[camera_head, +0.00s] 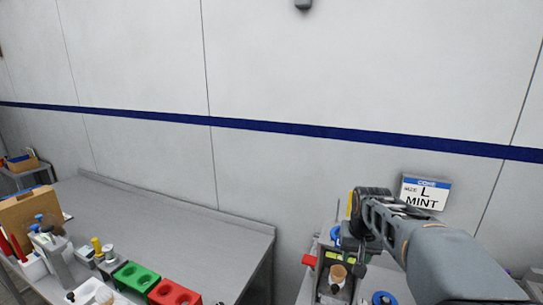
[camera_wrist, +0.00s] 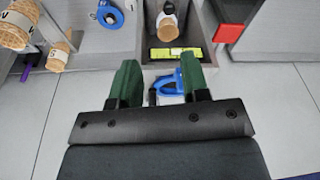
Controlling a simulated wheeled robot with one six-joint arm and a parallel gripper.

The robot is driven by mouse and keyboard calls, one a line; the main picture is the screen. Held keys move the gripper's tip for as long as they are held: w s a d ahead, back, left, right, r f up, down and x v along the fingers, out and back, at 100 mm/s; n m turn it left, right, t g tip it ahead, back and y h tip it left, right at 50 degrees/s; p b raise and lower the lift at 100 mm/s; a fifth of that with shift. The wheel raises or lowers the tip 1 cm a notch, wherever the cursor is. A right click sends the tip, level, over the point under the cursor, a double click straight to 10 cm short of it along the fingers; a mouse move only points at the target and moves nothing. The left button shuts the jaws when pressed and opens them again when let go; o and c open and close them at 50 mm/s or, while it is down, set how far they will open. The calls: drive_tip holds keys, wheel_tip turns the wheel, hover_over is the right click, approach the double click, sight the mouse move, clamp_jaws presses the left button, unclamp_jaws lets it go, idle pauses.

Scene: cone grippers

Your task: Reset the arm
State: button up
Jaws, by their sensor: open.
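My gripper (camera_wrist: 157,88) shows in the wrist view with two green fingers spread apart and nothing between them. In the head view my arm reaches in from the lower right, and the gripper end (camera_head: 350,240) is over the small work surface at the right; its fingers are hard to make out there. Below and beyond the fingers in the wrist view, a blue object (camera_wrist: 177,84) shows partly between them. A grey box (camera_wrist: 150,55) with a yellow-green item (camera_wrist: 176,53) in it lies just ahead of the fingers.
At left, a long metal table (camera_head: 190,230) holds green (camera_head: 136,277) and red (camera_head: 174,293) holders.

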drive_tip(key=s+a+f+n+t+b, duration=0.1)
drive_tip(key=s+a+f, duration=0.1)
drive_tip(key=s, duration=0.6)
drive_tip(key=s+a+f+n+t+b, duration=0.1)
drive_tip(key=s+a+f, duration=0.1)
drive_tip(key=s, duration=0.6)
drive_tip(key=shift+s+a+t, duration=0.2)
drive_tip(key=shift+a+t, duration=0.1)
drive_tip(key=shift+a, duration=0.15)
